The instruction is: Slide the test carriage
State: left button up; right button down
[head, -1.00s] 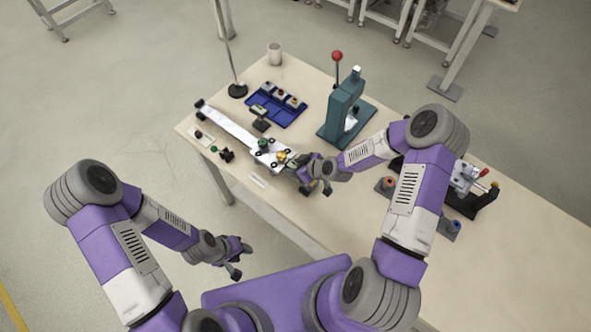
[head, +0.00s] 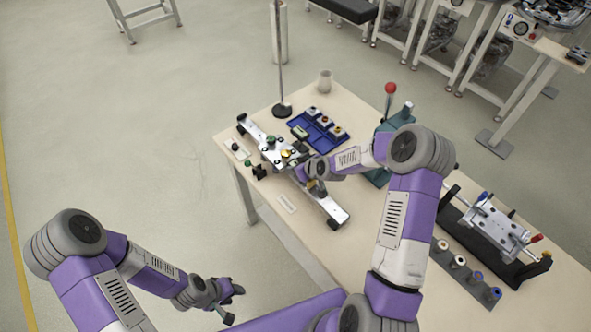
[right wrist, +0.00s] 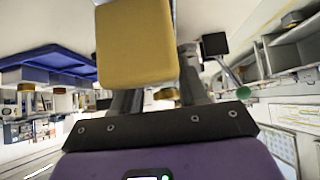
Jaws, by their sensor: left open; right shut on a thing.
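The test carriage (head: 272,151), a pale plate with green and yellow knobs, sits on a long silver rail (head: 325,203) in the head view. It is nearer the rail's far-left end, with bare rail toward the near right end. My right gripper (head: 303,174) is at the carriage's near side, shut on what looks like its yellow handle. The right wrist view shows a yellow block (right wrist: 136,45) at the fingers; the grip itself is partly hidden. My left gripper (head: 228,302) is open and empty, low and off the table's left side.
A blue tray (head: 318,136) with small parts lies behind the rail. A lamp-like stand (head: 282,110) and a cup (head: 325,82) are at the back. A teal press (head: 378,178) is partly hidden by my right arm. A clamp fixture (head: 495,230) stands at right.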

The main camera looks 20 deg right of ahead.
jog(key=shift+w+r, duration=0.1)
jog(key=c, duration=0.7)
grip_release()
jog(key=v, duration=0.7)
jog(key=shift+s+r, duration=0.15)
jog(key=shift+s, duration=0.1)
